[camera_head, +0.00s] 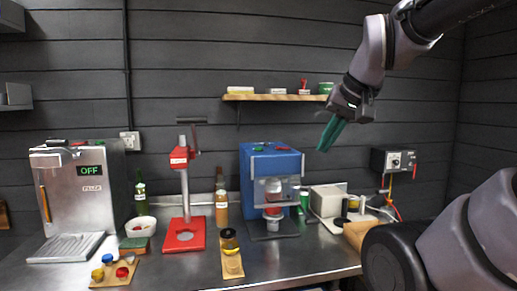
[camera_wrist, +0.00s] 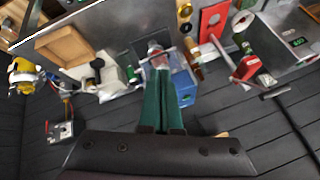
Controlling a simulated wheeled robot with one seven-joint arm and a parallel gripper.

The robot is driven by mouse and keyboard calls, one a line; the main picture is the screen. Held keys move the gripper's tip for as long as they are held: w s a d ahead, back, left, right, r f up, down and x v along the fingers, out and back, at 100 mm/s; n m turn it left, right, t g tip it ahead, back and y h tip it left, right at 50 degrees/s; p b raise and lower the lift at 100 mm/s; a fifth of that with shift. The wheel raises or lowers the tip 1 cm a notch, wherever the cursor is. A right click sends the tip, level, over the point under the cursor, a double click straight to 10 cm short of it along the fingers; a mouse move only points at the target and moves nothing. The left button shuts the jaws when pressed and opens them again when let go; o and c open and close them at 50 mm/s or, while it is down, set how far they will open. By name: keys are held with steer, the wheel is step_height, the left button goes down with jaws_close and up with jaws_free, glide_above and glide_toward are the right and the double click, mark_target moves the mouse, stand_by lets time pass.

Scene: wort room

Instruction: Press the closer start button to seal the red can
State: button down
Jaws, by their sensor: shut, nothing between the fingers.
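The blue closer (camera_head: 262,163) stands on the steel bench and has a green button (camera_head: 258,148) and a red button (camera_head: 282,148) on its top. A red can (camera_head: 273,212) sits low in its front, partly hidden by the clear guard and frame. My gripper (camera_head: 323,149) is raised in the air, to the upper right of the closer and apart from it. Its green fingers are shut and empty.
A wall shelf (camera_head: 275,97) with small items is above the closer. A cream box (camera_head: 326,200) is right. A steel machine (camera_head: 88,190) reading OFF is far left.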

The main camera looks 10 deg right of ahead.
stand_by(0.4)
step_height(320, 180, up, 4)
steer(key=r+m+t, duration=0.1)
steer(key=m+t, duration=0.1)
steer(key=m, duration=0.1)
glide_above(259, 148)
steer(key=shift+w+f+h, duration=0.15)
steer(key=shift+f+h, duration=0.1)
steer(key=shift+h, duration=0.15)
steer(key=shift+f, duration=4.4)
steer(key=shift+f, duration=0.4)
